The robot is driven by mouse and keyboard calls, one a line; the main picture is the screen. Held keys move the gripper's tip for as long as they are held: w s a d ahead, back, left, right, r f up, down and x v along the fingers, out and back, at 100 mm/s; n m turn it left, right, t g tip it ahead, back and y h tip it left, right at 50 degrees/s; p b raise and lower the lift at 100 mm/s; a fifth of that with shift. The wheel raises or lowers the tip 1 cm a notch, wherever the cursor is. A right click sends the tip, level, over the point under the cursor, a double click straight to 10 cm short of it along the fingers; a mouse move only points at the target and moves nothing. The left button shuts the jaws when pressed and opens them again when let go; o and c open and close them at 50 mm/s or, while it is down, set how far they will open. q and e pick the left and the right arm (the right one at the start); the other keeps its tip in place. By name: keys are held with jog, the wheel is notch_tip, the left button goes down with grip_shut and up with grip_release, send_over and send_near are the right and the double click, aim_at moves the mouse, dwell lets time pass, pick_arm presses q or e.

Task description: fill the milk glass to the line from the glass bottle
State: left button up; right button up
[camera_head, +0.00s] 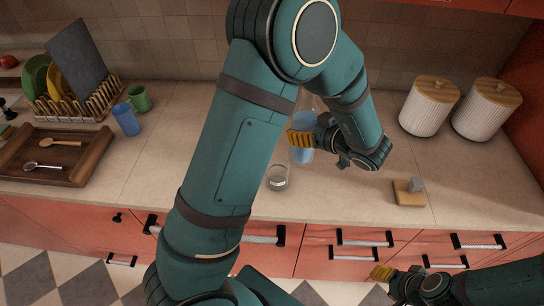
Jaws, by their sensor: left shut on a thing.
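The glass bottle (302,152) stands about upright above the counter, pale bluish in its lower part, with a clear upper part behind my arm. My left gripper (302,139) is shut on it, its yellow finger pad against the bottle's side. The small clear milk glass (278,178) stands on the counter in front of the bottle, slightly left, close to my forearm. A pale band shows low on it; its fill level is too small to tell. My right gripper (384,273) hangs low at the bottom right, away from both; its opening is unclear.
A wooden tray (99,152) with two spoons, a dish rack (60,109), a blue cup (126,119) and a green mug (139,98) stand left. Two white ribbed canisters (427,107) stand back right. A small wooden board (409,194) lies front right. Counter between is clear.

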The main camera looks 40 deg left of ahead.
pick_arm(q)
jog(key=shift+a+r, duration=0.1)
jog(key=shift+a, duration=0.1)
jog(key=shift+w+d+r+n+t+h+b, duration=0.15)
jog(key=shift+w+d+n+t+h+b, duration=0.3)
jog(key=shift+b, duration=0.7)
jog(key=shift+w+d+r, duration=0.15)
jog(key=shift+w+d, duration=0.05)
jog(key=shift+w, duration=0.05)
